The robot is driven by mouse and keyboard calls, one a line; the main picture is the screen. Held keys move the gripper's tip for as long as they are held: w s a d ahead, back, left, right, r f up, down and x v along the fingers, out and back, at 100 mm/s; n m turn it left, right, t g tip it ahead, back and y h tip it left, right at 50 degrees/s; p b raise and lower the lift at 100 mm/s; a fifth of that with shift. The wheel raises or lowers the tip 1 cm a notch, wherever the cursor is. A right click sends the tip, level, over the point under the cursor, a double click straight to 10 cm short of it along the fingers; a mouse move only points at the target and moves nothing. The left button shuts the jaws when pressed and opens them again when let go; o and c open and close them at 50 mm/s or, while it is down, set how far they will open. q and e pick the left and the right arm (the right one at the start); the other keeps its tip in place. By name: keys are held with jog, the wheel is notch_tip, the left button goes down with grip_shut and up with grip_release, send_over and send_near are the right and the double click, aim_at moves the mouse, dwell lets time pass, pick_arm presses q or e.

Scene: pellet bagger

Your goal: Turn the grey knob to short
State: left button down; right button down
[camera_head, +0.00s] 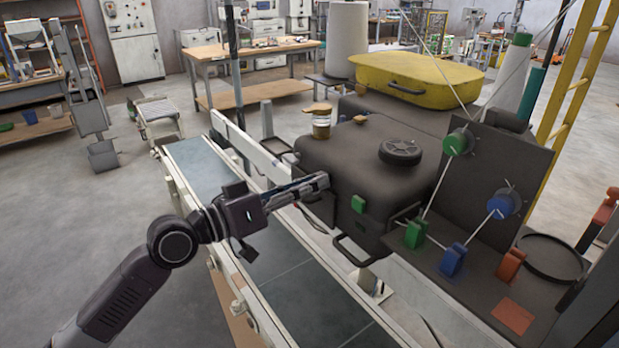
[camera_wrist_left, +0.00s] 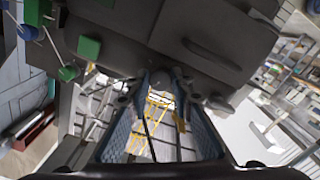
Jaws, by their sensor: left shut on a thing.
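My left gripper (camera_head: 322,182) reaches over the conveyor to the left front of the dark grey machine body (camera_head: 352,165). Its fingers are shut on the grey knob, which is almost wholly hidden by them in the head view. In the left wrist view the two fingers (camera_wrist_left: 168,82) close in on the dark machine face. The knob is hard to tell from that face there. I cannot read any "short" mark or the knob's angle. My right gripper is not in view.
A black handle (camera_head: 352,252) juts out below. The conveyor belt (camera_head: 310,280) runs underneath. A jar (camera_head: 321,126) and black wheel (camera_head: 400,151) are on top. Green and blue spools stand at the right.

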pick_arm(q)
jog(key=shift+n+p, duration=1.7)
jog(key=shift+n, duration=1.6)
jog(key=c, duration=1.7)
grip_release()
jog(key=v, duration=1.2)
